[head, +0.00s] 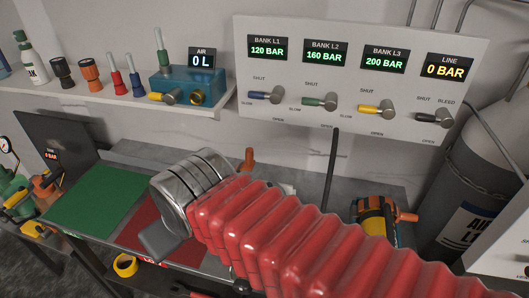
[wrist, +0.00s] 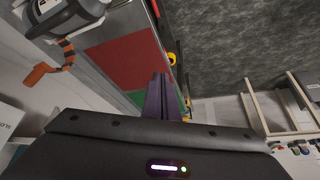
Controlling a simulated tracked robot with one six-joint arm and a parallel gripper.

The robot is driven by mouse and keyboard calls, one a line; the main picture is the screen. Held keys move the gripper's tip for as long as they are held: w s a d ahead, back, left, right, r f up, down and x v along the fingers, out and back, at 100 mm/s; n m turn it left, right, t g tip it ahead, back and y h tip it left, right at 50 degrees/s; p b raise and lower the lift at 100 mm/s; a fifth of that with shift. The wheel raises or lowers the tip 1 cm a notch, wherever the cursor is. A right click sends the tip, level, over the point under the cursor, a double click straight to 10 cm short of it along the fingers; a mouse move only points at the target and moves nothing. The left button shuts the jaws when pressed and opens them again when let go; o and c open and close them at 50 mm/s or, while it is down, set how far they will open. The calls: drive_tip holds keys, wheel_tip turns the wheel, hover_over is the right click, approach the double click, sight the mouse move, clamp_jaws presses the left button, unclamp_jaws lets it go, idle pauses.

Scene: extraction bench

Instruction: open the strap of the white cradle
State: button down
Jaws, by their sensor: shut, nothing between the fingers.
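In the wrist view, a white cradle (wrist: 75,12) with a dark round thing in it is at the upper left, cut by the frame edge. A black-and-orange striped strap (wrist: 68,52) curves at its side, near an orange tab (wrist: 42,73). I cannot tell whether the strap is fastened. My gripper (wrist: 162,85) is shut and empty, apart from the cradle and to the right of the strap. In the head view my gripper (head: 165,238) is over the red mat. An orange tab (head: 248,158) stands behind my arm, which hides most of what is there.
A green mat (head: 98,200) and a red mat (head: 140,228) lie on the bench. A black, orange and yellow striped thing (head: 374,220) with an orange tab is right of my arm. A valve panel (head: 350,82) and a shelf (head: 120,105) with bottles are behind. A grey cylinder (head: 470,160) stands right.

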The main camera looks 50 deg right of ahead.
drive_tip(key=w+d+r+m+g, duration=0.1)
drive_tip(key=w+d+m, duration=0.15)
drive_tip(key=d, duration=0.25)
drive_tip(key=w+d+r+m, duration=0.1)
drive_tip(key=d+r+m, duration=0.15)
drive_tip(key=d, duration=0.35)
drive_tip(key=w+d+m+g, duration=0.1)
drive_tip(key=w+d+m, duration=0.15)
drive_tip(key=d, duration=0.25)
drive_tip(key=s+d+m, duration=0.2)
drive_tip(key=d+m, duration=0.1)
drive_tip(key=d, duration=0.7)
drive_tip(key=s+d+m+y, duration=0.1)
drive_tip(key=d+m, duration=0.3)
drive_tip(key=d, duration=0.6)
drive_tip(key=shift+s+r+t, duration=0.4)
drive_tip(key=shift+s+r, duration=0.05)
drive_tip(key=shift+s, duration=0.15)
drive_tip(key=shift+f+m, duration=0.15)
drive_tip(key=shift+m, duration=0.1)
drive_tip(key=w+a+f, duration=0.2)
drive_tip(key=w+f, duration=0.5)
drive_tip(key=f, duration=0.1)
drive_tip(key=shift+w+a+f, duration=0.15)
drive_tip(key=shift+w+f, duration=0.2)
